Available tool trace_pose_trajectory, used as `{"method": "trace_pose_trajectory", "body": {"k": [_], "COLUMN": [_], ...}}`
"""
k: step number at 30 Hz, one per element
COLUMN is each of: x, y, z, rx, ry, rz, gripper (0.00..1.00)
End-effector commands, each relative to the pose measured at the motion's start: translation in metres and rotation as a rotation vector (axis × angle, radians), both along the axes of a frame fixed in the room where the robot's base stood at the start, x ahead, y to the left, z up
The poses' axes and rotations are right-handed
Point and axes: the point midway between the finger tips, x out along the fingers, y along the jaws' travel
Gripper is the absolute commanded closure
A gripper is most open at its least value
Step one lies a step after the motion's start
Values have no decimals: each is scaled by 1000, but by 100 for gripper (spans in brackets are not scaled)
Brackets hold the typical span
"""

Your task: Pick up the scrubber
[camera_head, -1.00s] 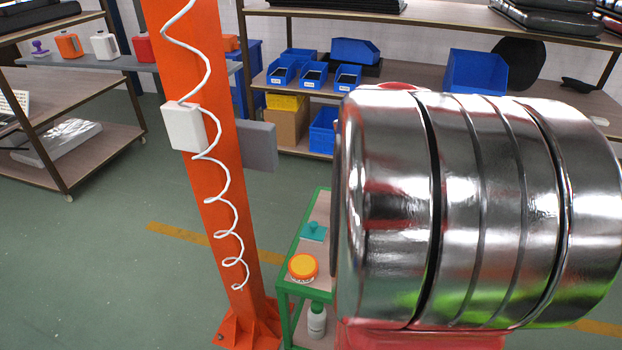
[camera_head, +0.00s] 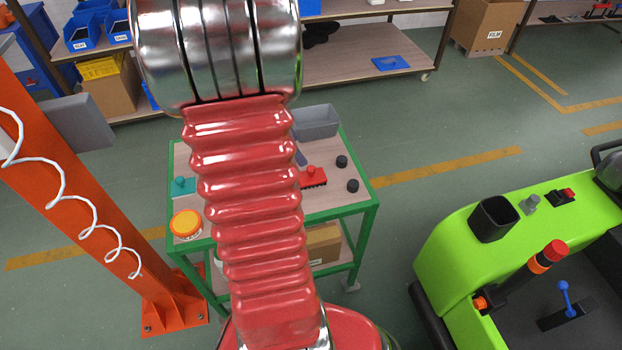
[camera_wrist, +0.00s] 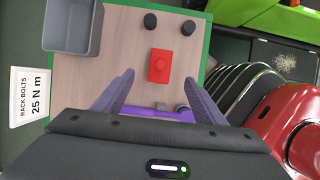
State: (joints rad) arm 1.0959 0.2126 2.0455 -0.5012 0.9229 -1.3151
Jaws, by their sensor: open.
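The scrubber appears to be the red block with a knob on top and dark bristles below (camera_head: 313,177), lying on the cart top (camera_head: 345,198). In the wrist view the red scrubber (camera_wrist: 159,66) lies on the light wood surface, just ahead of and between my fingertips. My gripper (camera_wrist: 157,78) is open and empty, with one finger on either side of the scrubber's line. It is apart from the scrubber as far as I can tell; the height gap is unclear. In the head view my red arm hides the gripper and part of the cart.
A grey bin (camera_wrist: 72,26) and two black round pieces (camera_wrist: 150,21) (camera_wrist: 188,28) stand near the scrubber. A teal knobbed piece (camera_head: 183,187) and an orange-lidded jar (camera_head: 186,224) are on the cart's left. An orange post (camera_head: 80,190) stands left; a green vehicle (camera_head: 450,250) stands right.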

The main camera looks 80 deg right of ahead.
Motion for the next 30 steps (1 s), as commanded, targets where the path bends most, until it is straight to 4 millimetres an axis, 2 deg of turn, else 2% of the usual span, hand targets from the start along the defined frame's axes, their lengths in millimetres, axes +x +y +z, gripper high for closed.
{"method": "trace_pose_trajectory", "body": {"k": [9, 15, 30], "x": [-17, -24, -27], "y": [-8, -13, -14], "z": [-46, -67, -76], "rx": [5, 3, 2], "ry": [0, 1, 0], "rz": [-3, -1, 0], "gripper": [35, 35, 35]}}
